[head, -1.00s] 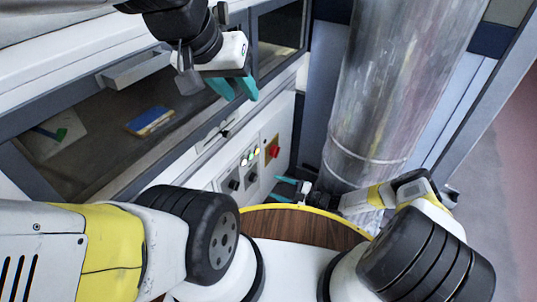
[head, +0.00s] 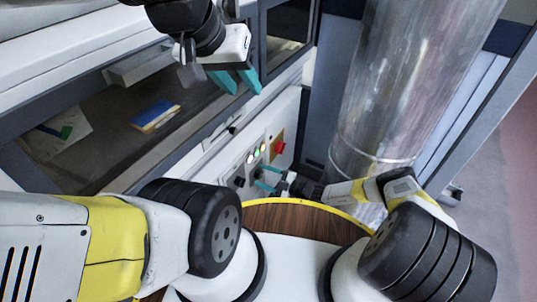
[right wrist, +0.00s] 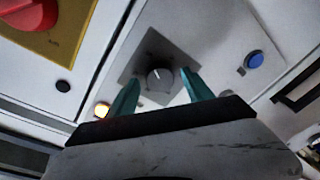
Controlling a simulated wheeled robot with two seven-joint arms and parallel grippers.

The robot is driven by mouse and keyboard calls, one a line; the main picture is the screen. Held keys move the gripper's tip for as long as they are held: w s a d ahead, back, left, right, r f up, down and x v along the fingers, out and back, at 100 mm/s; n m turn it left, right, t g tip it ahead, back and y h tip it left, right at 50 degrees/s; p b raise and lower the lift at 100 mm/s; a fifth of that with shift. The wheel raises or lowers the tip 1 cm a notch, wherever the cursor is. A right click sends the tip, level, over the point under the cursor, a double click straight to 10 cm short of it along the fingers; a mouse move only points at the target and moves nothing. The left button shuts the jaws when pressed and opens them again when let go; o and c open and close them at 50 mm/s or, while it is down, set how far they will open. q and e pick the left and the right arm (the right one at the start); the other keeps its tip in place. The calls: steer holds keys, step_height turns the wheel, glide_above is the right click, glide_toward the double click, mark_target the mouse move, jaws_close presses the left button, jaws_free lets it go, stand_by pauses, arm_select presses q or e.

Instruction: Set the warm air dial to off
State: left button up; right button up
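In the right wrist view, a round dark dial (right wrist: 160,77) with a pale pointer mark sits on a square grey plate (right wrist: 147,48); I cannot read a label. My right gripper (right wrist: 159,85) is open, its teal fingertips on either side of the dial. I cannot tell if they touch it. In the head view, my right gripper (head: 260,176) is at the control panel (head: 228,166), beside a black dial (head: 239,181). My left gripper (head: 245,91) is open and empty, in front of the tunnel cabinet, above the panel.
The panel has several lit indicators (head: 257,151) and a red knob on a yellow plate (head: 278,148). The right wrist view also shows the red knob (right wrist: 28,12) and a blue button (right wrist: 254,60). A thick metal duct (head: 405,90) stands to the right.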

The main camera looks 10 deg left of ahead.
steer(key=shift+w+d, duration=0.1)
steer(key=shift+d, duration=0.05)
jaws_close()
